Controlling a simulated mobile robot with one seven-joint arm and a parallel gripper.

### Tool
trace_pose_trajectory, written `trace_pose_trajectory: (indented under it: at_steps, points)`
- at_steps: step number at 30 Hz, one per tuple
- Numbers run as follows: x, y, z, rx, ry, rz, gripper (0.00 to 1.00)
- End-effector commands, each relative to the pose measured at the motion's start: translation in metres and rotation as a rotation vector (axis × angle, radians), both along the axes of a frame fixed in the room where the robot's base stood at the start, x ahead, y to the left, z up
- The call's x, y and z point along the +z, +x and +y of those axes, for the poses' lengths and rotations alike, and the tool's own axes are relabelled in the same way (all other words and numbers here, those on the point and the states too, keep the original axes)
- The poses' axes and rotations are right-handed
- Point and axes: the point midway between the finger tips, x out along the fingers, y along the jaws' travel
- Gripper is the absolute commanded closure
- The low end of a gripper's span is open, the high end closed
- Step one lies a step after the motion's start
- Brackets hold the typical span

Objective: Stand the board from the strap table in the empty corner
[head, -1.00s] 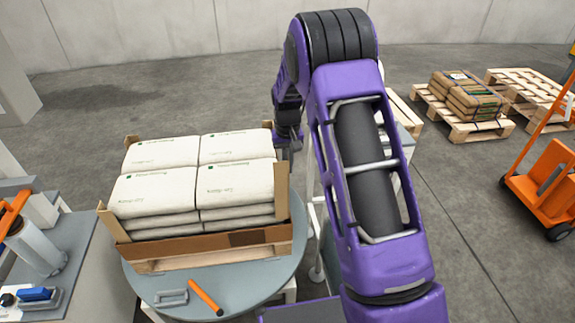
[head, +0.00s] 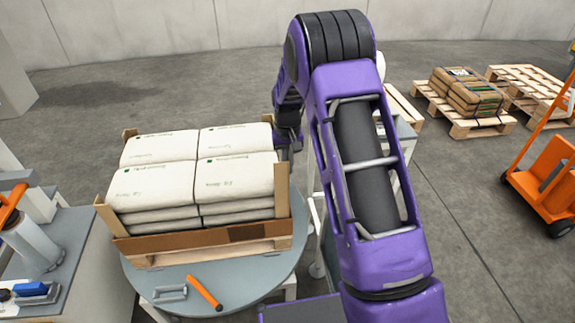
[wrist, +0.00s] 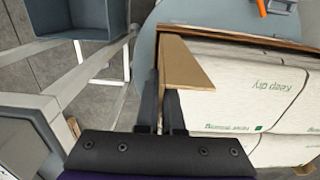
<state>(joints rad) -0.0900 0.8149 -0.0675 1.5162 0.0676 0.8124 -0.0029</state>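The cardboard corner board (head: 282,193) stands upright at the front right corner of the stack in the head view. In the wrist view the board (wrist: 186,66) runs down between my gripper's two dark fingers (wrist: 161,100). The fingers appear shut on one side of it. My gripper (head: 290,142) is partly hidden behind my arm in the head view. The white bag stack (head: 195,180) stands right beside the board. Other boards stand at the front left corner (head: 106,219), back left corner (head: 128,134) and back right corner (head: 268,119).
The stack rests on a pallet with a brown tray edge (head: 200,243) on a round grey turntable (head: 245,292). An orange-handled tool (head: 204,292) lies at its front. A grey-blue bin (wrist: 80,15) and frame stand close left of my gripper in the wrist view.

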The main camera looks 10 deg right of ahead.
Motion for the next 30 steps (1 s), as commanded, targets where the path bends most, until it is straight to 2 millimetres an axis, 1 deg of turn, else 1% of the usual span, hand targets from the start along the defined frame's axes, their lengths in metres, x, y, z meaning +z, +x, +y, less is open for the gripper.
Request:
trace_pose_trajectory:
  at_steps: [30]
  points:
    - [-0.032,0.000,0.000,0.000,0.000,0.000,1.00]
